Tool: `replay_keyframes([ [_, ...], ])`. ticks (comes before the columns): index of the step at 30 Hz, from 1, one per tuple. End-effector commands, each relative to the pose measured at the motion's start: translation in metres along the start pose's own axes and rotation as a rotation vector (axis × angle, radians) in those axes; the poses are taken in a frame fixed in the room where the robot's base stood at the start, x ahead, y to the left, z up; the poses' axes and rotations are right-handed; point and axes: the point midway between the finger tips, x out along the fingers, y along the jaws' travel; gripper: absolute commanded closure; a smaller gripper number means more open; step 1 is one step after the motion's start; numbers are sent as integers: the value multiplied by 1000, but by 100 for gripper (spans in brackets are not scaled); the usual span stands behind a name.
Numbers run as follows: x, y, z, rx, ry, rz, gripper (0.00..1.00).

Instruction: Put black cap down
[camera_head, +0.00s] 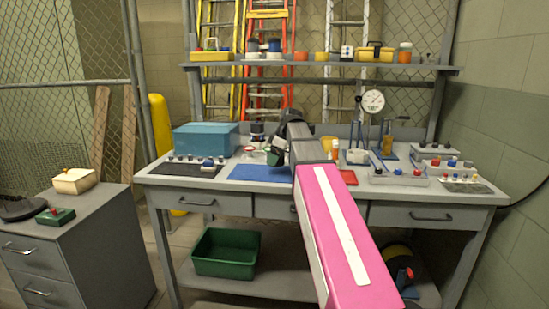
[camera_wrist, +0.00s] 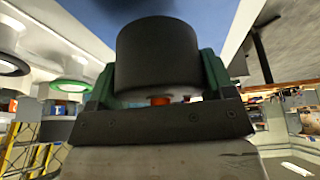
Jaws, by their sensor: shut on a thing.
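The black cap (camera_wrist: 158,55) is a dark, wide cylinder, large in the wrist view. My gripper (camera_wrist: 160,78) has green fingers on both sides of it and is shut on it. A small orange-red bit shows below the cap, between the fingers. In the head view my gripper (camera_head: 275,150) is over the back of the bench, near the blue mat (camera_head: 255,173); my arm partly covers it. The blue mat fills the top of the wrist view beyond the cap. I cannot tell whether the cap touches the mat.
The grey workbench (camera_head: 225,185) holds a blue box (camera_head: 205,137), a dark mat (camera_head: 180,169) with small parts at left, and white trays (camera_head: 400,178) at right. A dial gauge (camera_head: 373,101) stands at the back. A shelf (camera_head: 320,66) runs above. The blue mat's front is clear.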

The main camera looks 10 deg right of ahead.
Motion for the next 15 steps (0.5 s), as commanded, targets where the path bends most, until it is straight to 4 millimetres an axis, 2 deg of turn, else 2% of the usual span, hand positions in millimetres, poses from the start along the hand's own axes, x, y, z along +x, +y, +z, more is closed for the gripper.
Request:
replay_keyframes([
  [15, 10, 0, 4, 0, 0, 0, 45],
])
